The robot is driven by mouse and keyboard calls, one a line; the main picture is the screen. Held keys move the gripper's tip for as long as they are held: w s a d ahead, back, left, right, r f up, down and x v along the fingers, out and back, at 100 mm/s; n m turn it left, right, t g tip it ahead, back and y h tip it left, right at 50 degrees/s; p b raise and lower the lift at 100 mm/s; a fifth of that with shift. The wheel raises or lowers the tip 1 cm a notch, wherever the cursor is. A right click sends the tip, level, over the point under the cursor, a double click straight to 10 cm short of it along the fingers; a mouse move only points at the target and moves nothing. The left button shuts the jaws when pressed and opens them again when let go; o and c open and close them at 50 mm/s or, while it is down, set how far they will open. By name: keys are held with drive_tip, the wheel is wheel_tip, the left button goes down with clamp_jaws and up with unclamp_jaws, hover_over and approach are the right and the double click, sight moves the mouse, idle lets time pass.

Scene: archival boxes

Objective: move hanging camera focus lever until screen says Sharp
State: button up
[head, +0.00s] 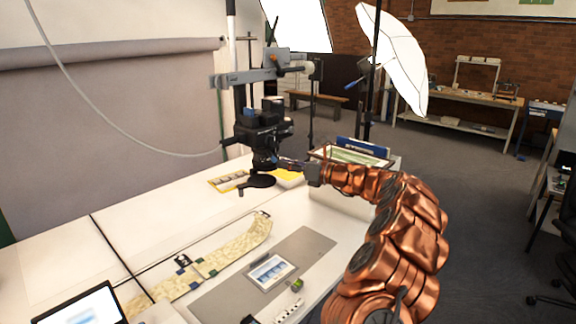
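The black hanging camera (262,128) points down from a grey support bar above the table. Its lens is below the body, with a dark round disc and short tab (258,181) under it. I cannot pick out the focus lever for certain. My gripper (282,162) reaches in from the right and is right beside the lens. Its fingers are dark and small against the camera, so I cannot tell whether they are shut or touch anything. A laptop-like screen (84,309) is at the lower left, cut off by the frame; no text is readable on it.
The grey support bar (243,77) is above the camera. A tablet-like panel (270,272) lies on a grey mat (222,297). A pale long strip (232,252) and a yellow-edged item (228,180) lie on the white table (165,212). A white umbrella (398,52) stands behind.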

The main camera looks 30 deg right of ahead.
drive_tip(key=o, duration=0.3)
drive_tip(key=shift+o, duration=0.2)
drive_tip(key=shift+s, duration=0.1)
drive_tip(key=v, duration=1.2)
idle(0.5)
